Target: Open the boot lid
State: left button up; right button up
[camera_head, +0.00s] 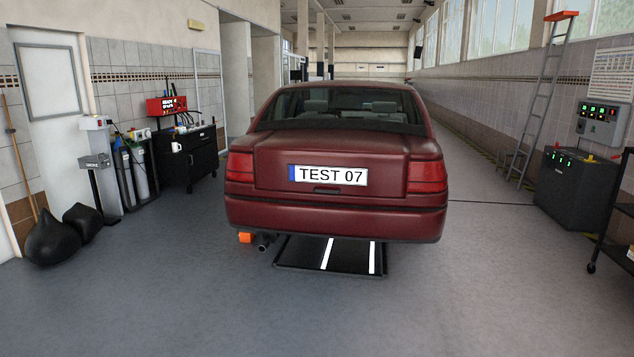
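A dark red car (240,213) stands in the middle of the head view with its rear towards me. Its boot lid (270,160) is closed. The lid carries a white plate (328,175) reading TEST 07. A dark handle recess (326,190) sits just below the plate. Neither of my grippers shows in the head view.
The grey floor (330,315) between me and the car is clear. A black ramp with white stripes (300,255) lies under the rear bumper. Black bags (52,238) and a black cabinet (188,160) are at the left. A ladder (540,100) and a dark box (575,190) are at the right.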

aim_at(334, 161)
jog(key=i+u, duration=0.1)
jog(key=i, duration=3.65)
